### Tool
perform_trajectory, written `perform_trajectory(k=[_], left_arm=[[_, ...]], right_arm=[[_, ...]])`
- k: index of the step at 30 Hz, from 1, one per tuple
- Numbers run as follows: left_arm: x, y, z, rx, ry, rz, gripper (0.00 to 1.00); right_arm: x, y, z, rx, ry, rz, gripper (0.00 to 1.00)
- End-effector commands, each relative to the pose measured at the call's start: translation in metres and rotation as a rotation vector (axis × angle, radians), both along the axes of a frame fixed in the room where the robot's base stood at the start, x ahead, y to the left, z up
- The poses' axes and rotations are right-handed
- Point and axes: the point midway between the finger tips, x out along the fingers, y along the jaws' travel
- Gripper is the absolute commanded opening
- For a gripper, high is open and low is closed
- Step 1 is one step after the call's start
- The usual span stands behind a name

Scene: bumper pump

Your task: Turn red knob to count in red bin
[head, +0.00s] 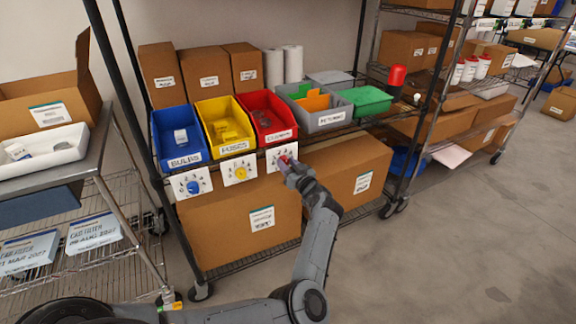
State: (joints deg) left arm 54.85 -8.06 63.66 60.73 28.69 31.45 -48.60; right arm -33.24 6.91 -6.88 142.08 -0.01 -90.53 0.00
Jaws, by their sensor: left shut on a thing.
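The red knob (283,160) sits on a white numbered panel (275,153) on the shelf front below the red bin. My left gripper (287,164) is at this panel, shut on the red knob, and hides part of the knob and the panel's numbers. The red bin (286,110) stands on the shelf above, tilted toward me, with a few small grey items (262,118) inside. I cannot count these items clearly. The knob's exact setting is hidden. My right gripper is not in view.
Left of the red bin stand a yellow bin (240,127) with a yellow knob (240,173) and a blue bin (168,122) with a blue knob (193,187). A grey bin (335,117) is on the right. Large cardboard boxes (235,222) fill the shelf below.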

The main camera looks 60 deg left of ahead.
Motion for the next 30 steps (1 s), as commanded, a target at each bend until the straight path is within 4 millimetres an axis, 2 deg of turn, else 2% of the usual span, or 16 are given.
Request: perform_trajectory(k=[11, 30], left_arm=[[-0.0005, 0.0001, 0.0004, -0.007, -0.069, 0.001, 0.08], [-0.0019, 0.0003, 0.0000, -0.060, -0.532, 0.001, 0.08]], right_arm=[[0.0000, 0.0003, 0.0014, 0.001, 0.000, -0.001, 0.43], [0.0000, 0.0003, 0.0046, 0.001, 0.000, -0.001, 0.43]])
